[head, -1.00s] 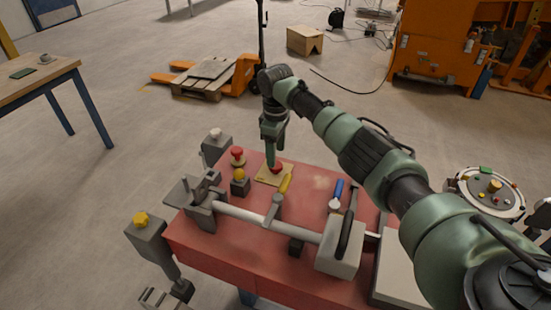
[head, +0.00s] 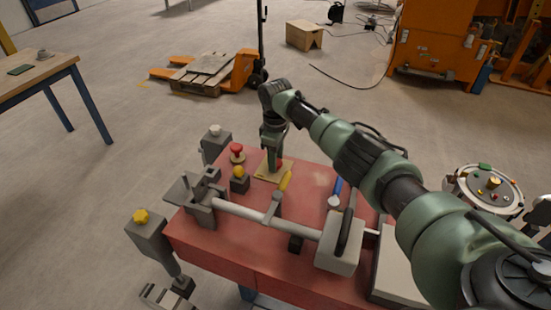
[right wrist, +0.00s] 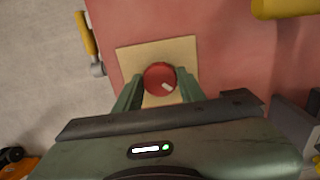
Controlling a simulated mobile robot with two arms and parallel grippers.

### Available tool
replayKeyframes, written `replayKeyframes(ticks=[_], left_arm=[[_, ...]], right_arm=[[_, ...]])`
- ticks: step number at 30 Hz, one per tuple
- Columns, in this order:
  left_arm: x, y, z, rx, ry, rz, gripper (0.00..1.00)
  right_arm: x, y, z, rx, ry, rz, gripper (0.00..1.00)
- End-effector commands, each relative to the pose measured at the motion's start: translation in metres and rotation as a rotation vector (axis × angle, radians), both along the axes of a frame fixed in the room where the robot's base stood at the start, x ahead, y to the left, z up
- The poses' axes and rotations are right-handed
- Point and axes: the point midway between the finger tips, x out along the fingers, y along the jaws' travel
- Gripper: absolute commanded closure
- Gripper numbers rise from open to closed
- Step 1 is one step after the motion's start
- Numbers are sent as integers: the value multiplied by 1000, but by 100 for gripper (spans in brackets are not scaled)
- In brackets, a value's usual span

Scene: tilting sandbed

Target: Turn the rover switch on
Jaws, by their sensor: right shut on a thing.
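A round red knob (right wrist: 160,78) with a short white mark sits on a square tan plate (right wrist: 186,53) on the red table. It looks like a rotary switch; I see no readable label. The white mark points to the lower right in the right wrist view. My right gripper (right wrist: 160,88) is shut on the knob, one finger on each side. In the head view my right gripper (head: 273,172) comes down onto the tan plate (head: 262,175) and hides most of the red knob (head: 279,163).
A red mushroom button (head: 236,149), a yellow knob on a dark block (head: 239,175) and a yellow handle (head: 285,181) stand close by. A grey rod (head: 240,212) crosses the table in front. A blue-handled tool (head: 336,191) lies to the right.

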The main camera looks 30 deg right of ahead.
Motion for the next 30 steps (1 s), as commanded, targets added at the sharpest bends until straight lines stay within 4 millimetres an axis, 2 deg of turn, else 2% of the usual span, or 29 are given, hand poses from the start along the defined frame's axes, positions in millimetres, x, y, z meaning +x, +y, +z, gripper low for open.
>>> replayKeyframes(ticks=[11, 30], left_arm=[[0, 1, 15, 1, 1, -1, 100], [2, 2, 52, 3, -3, -3, 100]], right_arm=[[1, 1, 4, 1, -1, -137, 100], [1, 1, 4, 1, -3, -725, 100]])
